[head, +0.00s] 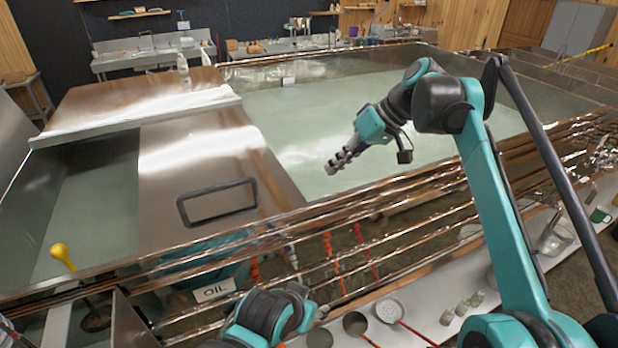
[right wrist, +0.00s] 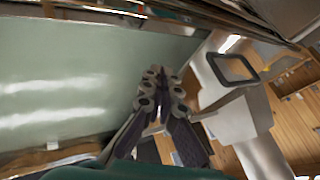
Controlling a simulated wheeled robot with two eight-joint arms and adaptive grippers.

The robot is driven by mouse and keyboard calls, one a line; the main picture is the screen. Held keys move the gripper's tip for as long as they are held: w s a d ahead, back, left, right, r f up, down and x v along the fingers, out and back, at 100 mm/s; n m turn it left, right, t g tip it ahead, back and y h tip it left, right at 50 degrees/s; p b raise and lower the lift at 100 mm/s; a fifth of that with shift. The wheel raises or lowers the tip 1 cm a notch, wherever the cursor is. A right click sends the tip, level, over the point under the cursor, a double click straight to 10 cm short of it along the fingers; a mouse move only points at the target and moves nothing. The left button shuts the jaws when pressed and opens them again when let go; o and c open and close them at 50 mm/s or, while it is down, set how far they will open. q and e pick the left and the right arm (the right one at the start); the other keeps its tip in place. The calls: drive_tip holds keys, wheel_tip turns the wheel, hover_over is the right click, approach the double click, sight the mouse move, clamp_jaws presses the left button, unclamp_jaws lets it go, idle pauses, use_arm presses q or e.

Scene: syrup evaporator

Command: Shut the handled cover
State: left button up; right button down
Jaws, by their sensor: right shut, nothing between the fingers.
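The handled cover (head: 200,160) is a shiny steel panel at the left of the evaporator in the head view. A dark rectangular handle (head: 217,203) is near its front edge. Pale green surface shows beside it on the left and the right. My right gripper (head: 338,161) is shut and empty, above the pale green pan, to the right of the cover and apart from its handle. The right wrist view shows the closed fingers (right wrist: 163,80) in the middle and the handle (right wrist: 232,70) to their right. My left gripper is not in view.
Shiny pipes (head: 400,200) run along the evaporator's front. An OIL sign (head: 214,290) hangs below the cover. A bottle (head: 184,72) stands on the steel top behind. A front shelf holds a skimmer (head: 390,310) and jars.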

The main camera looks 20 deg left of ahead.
sight(146, 229)
drive_tip(key=s+a+f+p, duration=0.1)
drive_tip(key=s+a+f, duration=0.2)
drive_tip(key=a, duration=0.2)
drive_tip(key=shift+f, duration=0.2)
drive_tip(key=s+a, duration=0.7)
drive_tip(key=s, duration=0.1)
drive_tip(key=s+a, duration=0.7)
drive_tip(key=s, duration=0.2)
drive_tip(key=s+a, duration=0.7)
drive_tip(key=s, duration=0.2)
drive_tip(key=shift+a, duration=0.4)
drive_tip(key=shift+w, duration=0.15)
